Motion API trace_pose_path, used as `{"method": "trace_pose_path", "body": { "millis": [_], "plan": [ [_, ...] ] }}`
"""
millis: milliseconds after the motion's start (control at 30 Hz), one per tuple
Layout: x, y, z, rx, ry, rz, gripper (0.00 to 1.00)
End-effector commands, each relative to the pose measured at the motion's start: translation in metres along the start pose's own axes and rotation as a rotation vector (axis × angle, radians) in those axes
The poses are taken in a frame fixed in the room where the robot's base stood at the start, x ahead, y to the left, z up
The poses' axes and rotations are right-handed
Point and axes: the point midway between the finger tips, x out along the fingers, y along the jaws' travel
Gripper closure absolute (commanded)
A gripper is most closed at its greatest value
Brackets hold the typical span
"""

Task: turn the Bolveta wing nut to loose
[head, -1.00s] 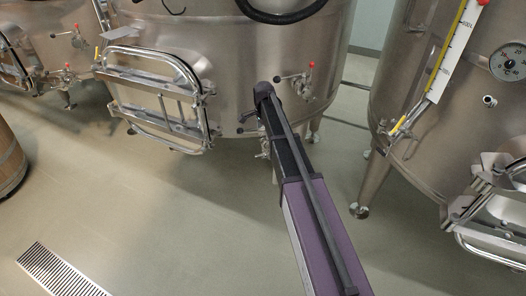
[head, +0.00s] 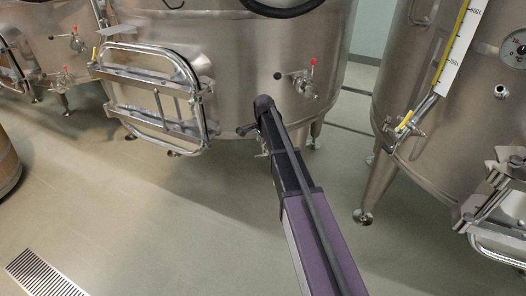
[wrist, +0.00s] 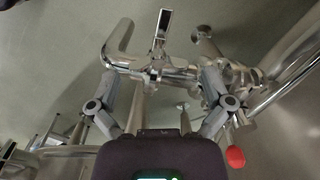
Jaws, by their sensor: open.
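In the wrist view my gripper (wrist: 160,80) is open, its two grey fingers spread wide and nothing held between them. A chrome fitting (wrist: 150,66) with a side pipe and an upright flat lever lies beyond the fingertips, seen between them. I cannot tell whether the wing nut is part of it, and no Bolveta label is readable. In the head view my arm reaches to the lower front of the middle steel vat (head: 235,60). The gripper there is mostly hidden by the arm.
A valve with a red knob (head: 312,62) sits on the middle vat, right of my arm's end. A hinged door frame (head: 155,98) stands out on its left. Another vat (head: 405,165) stands at right. A floor drain (head: 45,275) lies in open floor at lower left.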

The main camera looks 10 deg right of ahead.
Motion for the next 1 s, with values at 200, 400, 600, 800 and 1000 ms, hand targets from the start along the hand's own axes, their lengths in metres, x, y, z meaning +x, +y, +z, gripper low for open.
{"method": "trace_pose_path", "body": {
  "millis": [200, 400, 600, 800, 1000],
  "plan": [
    [0.0100, 0.0001, -0.0002, 0.000, 0.000, 0.000, 0.00],
    [0.0107, 0.0001, -0.0003, 0.000, 0.000, 0.000, 0.00],
    [0.0104, 0.0001, -0.0004, 0.001, 0.000, 0.000, 0.00],
    [0.0104, 0.0001, -0.0005, 0.001, 0.000, 0.000, 0.59],
    [0.0105, -0.0012, 0.0018, -0.001, -0.001, -0.002, 0.68]
  ]
}}
